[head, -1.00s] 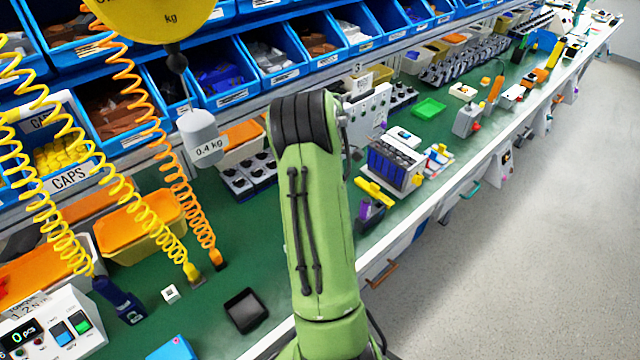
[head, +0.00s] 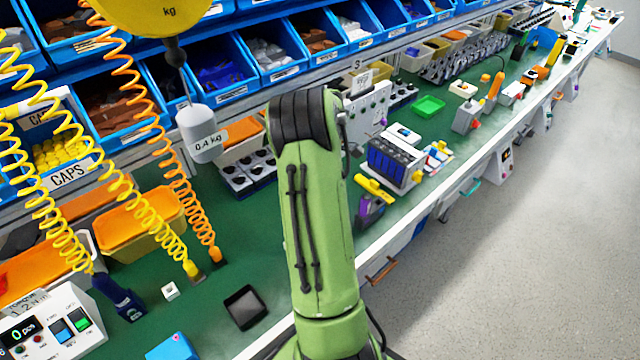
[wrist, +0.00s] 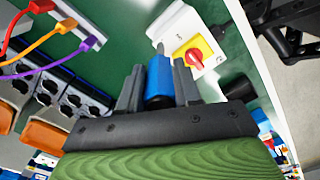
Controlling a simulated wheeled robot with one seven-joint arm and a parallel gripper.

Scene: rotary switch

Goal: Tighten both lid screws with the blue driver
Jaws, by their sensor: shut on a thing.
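In the wrist view, my gripper (wrist: 158,88) is shut on the blue driver (wrist: 159,76), with one dark finger on each side of its blue body. The driver's thin grey tip (wrist: 160,48) points away from me toward a white switch box (wrist: 178,27). The box has a yellow plate (wrist: 205,46) with a red rotary knob (wrist: 195,58), just right of the driver. I cannot make out the lid screws, nor tell whether the tip touches the box. In the head view, my green arm hides the gripper, driver and switch box.
The bench top (head: 215,318) is green. A black square tray (head: 245,307) and a blue block (head: 172,348) lie near its front edge. Coiled yellow and orange hoses and a 0.4 kg weight (head: 200,133) hang on the left. Red, orange and purple plugs (wrist: 88,43) show in the wrist view.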

